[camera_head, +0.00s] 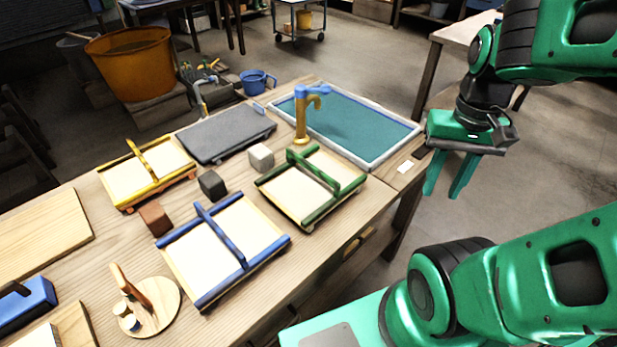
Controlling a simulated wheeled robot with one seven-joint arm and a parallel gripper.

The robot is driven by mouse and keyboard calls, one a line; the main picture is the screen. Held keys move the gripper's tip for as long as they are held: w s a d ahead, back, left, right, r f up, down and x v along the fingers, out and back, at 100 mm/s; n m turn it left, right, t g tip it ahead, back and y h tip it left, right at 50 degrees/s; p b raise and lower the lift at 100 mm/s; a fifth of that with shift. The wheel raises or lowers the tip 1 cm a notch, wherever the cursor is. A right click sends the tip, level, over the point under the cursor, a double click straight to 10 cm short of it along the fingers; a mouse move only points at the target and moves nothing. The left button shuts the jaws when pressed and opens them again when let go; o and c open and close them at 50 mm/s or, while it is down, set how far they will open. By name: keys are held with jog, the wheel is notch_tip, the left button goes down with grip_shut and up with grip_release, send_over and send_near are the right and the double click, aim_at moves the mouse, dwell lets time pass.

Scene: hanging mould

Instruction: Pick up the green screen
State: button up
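The green screen (297,197) is a pale flat panel in a frame with green side bars and a green bar across its top. It lies on the wooden table near the right front edge, in front of the water basin. My gripper (443,193) is to the right of the screen, beyond the table edge in the picture, with its fingers pointing down. There is a gap between the fingers and nothing is between them.
A blue screen (205,250) lies left of the green one, and a yellow screen (133,183) lies behind it. A water basin (393,153) with a brass tap (301,115) is behind the green screen. Small white (261,157), black (212,184) and brown (155,218) blocks stand nearby.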

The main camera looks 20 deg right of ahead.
jog(key=n, duration=1.1)
send_over(312, 165)
jog(key=shift+s+f, duration=0.15)
jog(key=shift+f, duration=3.9)
jog(key=shift+c, duration=0.7)
grip_shut()
